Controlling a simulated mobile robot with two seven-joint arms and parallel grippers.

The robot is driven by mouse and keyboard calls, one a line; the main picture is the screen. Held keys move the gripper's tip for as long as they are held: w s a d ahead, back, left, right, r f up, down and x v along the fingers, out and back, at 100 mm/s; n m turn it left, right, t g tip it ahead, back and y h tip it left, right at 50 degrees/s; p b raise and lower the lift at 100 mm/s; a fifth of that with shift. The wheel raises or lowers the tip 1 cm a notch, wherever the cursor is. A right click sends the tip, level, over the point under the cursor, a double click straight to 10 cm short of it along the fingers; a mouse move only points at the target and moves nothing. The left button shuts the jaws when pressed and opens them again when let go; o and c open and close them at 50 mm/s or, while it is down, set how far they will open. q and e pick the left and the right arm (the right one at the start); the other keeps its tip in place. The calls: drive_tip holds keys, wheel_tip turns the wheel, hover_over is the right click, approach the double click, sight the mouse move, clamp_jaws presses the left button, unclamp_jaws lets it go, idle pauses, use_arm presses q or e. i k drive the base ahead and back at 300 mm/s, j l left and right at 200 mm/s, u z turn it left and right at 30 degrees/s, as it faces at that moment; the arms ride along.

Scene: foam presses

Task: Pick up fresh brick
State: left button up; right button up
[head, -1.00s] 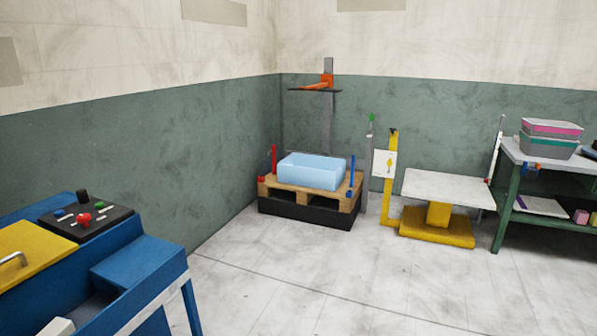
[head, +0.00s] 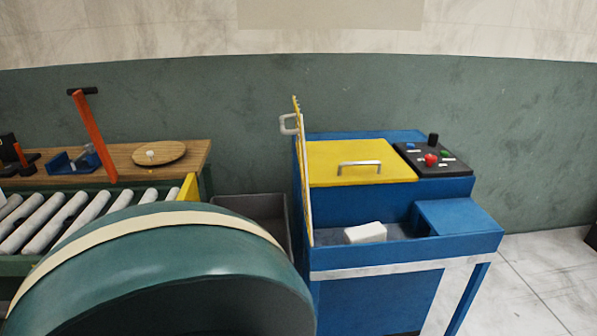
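A small white brick (head: 366,232) lies in the open grey trough at the front of the blue press (head: 400,262). Its top and front faces show; nothing covers it. I cannot tell from its look alone whether it is the fresh brick. The press has a yellow lid (head: 330,162) with a metal handle, and a black control panel (head: 436,160) with a red button. Neither of my grippers is in view.
A large dark green rounded body (head: 165,265) with a cream band fills the lower left foreground. Behind it are a roller conveyor (head: 60,222) and a wooden bench top (head: 190,157). A grey bin (head: 262,207) stands left of the press.

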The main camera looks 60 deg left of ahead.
sight(372, 233)
drive_tip(key=k+j+u, duration=0.1)
drive_tip(key=u, duration=0.25)
drive_tip(key=k+j+u, duration=0.15)
drive_tip(key=u, duration=1.25)
